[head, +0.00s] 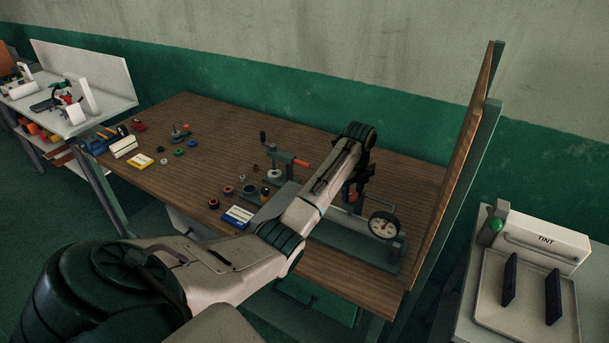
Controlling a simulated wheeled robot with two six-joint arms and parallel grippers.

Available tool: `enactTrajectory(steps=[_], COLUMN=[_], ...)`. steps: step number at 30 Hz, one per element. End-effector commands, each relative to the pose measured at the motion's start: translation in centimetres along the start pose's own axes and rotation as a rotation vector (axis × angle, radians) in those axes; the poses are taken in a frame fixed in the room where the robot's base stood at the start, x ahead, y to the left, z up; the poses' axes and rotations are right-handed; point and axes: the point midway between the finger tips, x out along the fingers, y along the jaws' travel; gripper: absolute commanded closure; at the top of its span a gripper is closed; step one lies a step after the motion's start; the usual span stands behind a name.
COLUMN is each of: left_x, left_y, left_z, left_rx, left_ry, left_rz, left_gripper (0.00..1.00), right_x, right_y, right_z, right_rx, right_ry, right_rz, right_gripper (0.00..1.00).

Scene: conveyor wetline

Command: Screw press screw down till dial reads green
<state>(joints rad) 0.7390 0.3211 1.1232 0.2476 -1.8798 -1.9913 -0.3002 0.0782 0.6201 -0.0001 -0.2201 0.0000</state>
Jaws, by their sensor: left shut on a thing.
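The press is a grey-green frame (345,240) lying along the front right of the wooden bench, partly hidden behind my left arm. Its round dial (384,226) has a white face and dark rim, with a small red mark; the needle's reading is too small to tell. My left gripper (358,194) points down over the press, left of and behind the dial. It is shut on the press screw, which is mostly hidden by the fingers and wrist. My right gripper is not in view.
A clamp-like tool with a red handle (302,163) stands left of my forearm. Several small rings, pots and boxes lie on the left of the bench (215,130). An upright wooden panel (465,150) closes the right end.

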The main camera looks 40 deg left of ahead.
Motion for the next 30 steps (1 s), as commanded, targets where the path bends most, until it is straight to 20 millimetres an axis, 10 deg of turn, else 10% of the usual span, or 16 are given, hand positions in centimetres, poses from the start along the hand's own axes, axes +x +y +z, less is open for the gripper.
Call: enactTrajectory(steps=[5, 7, 30], left_x=[-0.4, -0.4, -4.7], left_y=[-0.1, -0.1, -0.1], left_z=[0.1, 0.1, 0.0], left_rx=[-0.002, -0.002, -0.002], left_ry=[-0.005, -0.004, -0.001], left_rz=[-0.006, -0.006, -0.002], left_gripper=[0.8, 0.51, 0.51], right_x=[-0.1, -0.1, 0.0], right_y=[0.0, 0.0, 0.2], right_z=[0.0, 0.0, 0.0], right_rx=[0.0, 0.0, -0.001], right_ry=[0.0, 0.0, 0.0], right_rz=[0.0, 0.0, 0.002], right_gripper=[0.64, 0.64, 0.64])
